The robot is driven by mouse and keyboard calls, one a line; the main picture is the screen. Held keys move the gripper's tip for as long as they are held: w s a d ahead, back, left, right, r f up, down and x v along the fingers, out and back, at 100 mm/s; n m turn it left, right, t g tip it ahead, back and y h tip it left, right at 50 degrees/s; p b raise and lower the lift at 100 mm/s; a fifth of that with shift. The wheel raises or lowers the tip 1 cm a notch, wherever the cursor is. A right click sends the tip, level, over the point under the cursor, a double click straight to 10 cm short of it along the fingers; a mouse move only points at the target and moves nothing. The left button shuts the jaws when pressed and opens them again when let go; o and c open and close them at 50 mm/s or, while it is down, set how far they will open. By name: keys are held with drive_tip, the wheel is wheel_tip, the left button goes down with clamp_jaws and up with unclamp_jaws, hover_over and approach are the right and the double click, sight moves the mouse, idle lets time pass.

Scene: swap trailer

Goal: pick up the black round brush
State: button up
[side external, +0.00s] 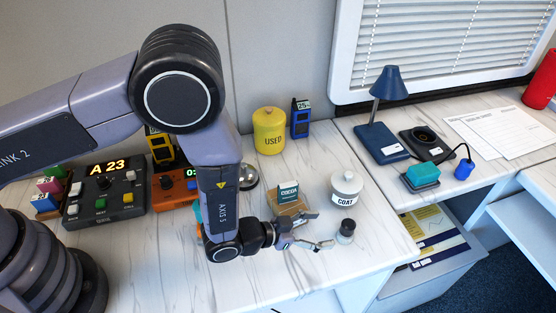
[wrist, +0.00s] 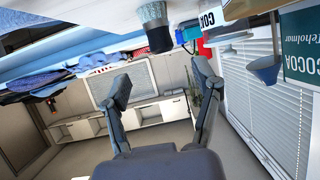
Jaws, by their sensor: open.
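The black round brush (side external: 347,227) stands upright near the front of the white table, with a black top over a paler grey lower part. In the wrist view, which is upside down, the brush (wrist: 159,38) hangs from the top edge, roughly in line with the space between the fingers. My gripper (side external: 319,230) is low over the table, just left of the brush and pointing at it. Its fingers are spread and empty; they also show apart in the wrist view (wrist: 163,85). The brush appears to be slightly beyond the fingertips.
A COCOA box (side external: 289,193) is behind my gripper. A yellow USED canister (side external: 269,133) and blue meter (side external: 300,118) stand farther back. The table's right edge lies beyond the brush; the front right surface is clear.

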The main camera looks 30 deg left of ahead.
sight(343, 225)
drive_tip(key=x, duration=0.6)
drive_tip(key=shift+w+f, duration=0.25)
drive_tip(key=c, duration=1.1)
drive_tip(key=shift+c, duration=0.2)
drive_tip(key=shift+r, duration=0.15)
